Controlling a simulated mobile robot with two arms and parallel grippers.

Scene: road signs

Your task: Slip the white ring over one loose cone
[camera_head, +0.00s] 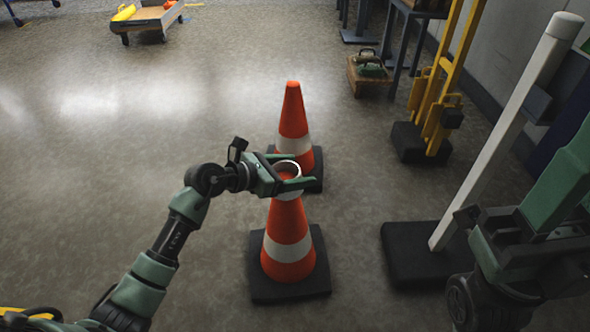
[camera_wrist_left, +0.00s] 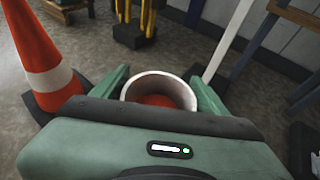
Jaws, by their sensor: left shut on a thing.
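My left gripper (camera_head: 298,176) is shut on the white ring (camera_head: 287,194), at the top of the near orange cone (camera_head: 287,218). This cone stands upright on its black base and has a white band. In the left wrist view the ring (camera_wrist_left: 159,84) sits between the fingers of my left gripper (camera_wrist_left: 163,85), and orange shows through its opening. I cannot tell whether the ring is around the cone's tip or just above it. A second orange cone (camera_head: 292,110) stands just behind; it also shows in the left wrist view (camera_wrist_left: 35,50).
A white post (camera_head: 500,135) leans on or rises from a black base (camera_head: 410,255) at the right. The floor at left is clear.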

